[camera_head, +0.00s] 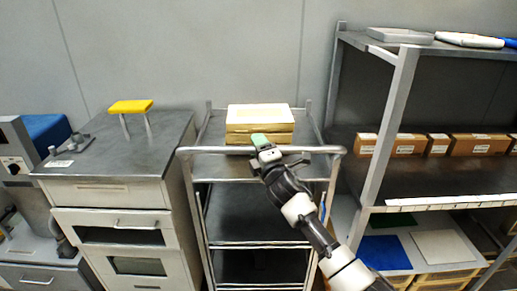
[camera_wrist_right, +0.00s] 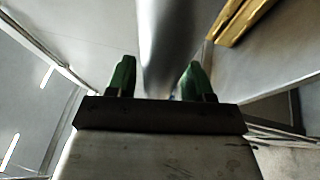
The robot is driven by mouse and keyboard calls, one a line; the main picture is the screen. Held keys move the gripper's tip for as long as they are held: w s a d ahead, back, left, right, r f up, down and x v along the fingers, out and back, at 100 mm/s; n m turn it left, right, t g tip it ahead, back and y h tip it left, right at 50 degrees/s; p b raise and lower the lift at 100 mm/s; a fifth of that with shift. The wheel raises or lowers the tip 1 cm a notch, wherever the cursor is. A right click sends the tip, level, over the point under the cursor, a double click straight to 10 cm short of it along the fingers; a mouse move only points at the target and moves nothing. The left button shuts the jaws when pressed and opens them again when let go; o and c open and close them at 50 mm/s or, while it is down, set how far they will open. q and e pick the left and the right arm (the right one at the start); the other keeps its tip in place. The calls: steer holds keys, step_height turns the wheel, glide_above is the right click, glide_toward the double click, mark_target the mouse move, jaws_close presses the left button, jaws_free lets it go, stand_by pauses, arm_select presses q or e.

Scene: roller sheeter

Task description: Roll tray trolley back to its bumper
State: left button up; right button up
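The tray trolley (camera_head: 201,165) is a grey metal frame with several shelves. It stands upright against the back wall, between a cabinet and a shelf rack. A push bar (camera_head: 220,150) runs along its front top edge and also shows in the right wrist view (camera_wrist_right: 172,40). My right gripper (camera_head: 259,141) is at the middle of this bar. In the right wrist view its two green fingers (camera_wrist_right: 157,78) stand apart with the bar between them. Whether they press on the bar is not clear. The trolley's bumper is not distinguishable. My left gripper is not in view.
Cream and tan trays (camera_head: 260,125) are stacked on the trolley's top. The cabinet (camera_head: 110,192) with a yellow handle (camera_head: 130,106) stands close on the left. The rack (camera_head: 384,130) with cardboard boxes (camera_head: 480,145) is close on the right. Little side room shows.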

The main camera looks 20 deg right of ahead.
steer(key=b+v, duration=0.1)
steer(key=v, duration=1)
steer(key=shift+w+f, duration=0.1)
steer(key=shift+f, duration=0.05)
step_height(320, 180, down, 23)
steer(key=s+d+m+g+h, duration=0.2)
steer(key=d+m+g, duration=0.1)
steer(key=m+g, duration=0.2)
steer(key=s+f+m+g, duration=0.2)
steer(key=s+f, duration=0.3)
steer(key=f, duration=0.3)
steer(key=s+f+m+g, duration=0.2)
steer(key=s+f, duration=0.3)
steer(key=f, duration=0.4)
steer(key=s+f+m+g, duration=0.5)
steer(key=s+f, duration=1.1)
steer(key=s, duration=0.3)
steer(key=s+f+m+g, duration=0.2)
steer(key=s+f, duration=0.1)
steer(key=s, duration=0.8)
steer(key=s+f+m+g, duration=0.1)
steer(key=s+f+g, duration=0.1)
steer(key=s, duration=0.9)
steer(key=shift+s+a+f+m+g, duration=0.15)
steer(key=shift+a+f+m+g, duration=0.3)
steer(key=shift+f, duration=0.4)
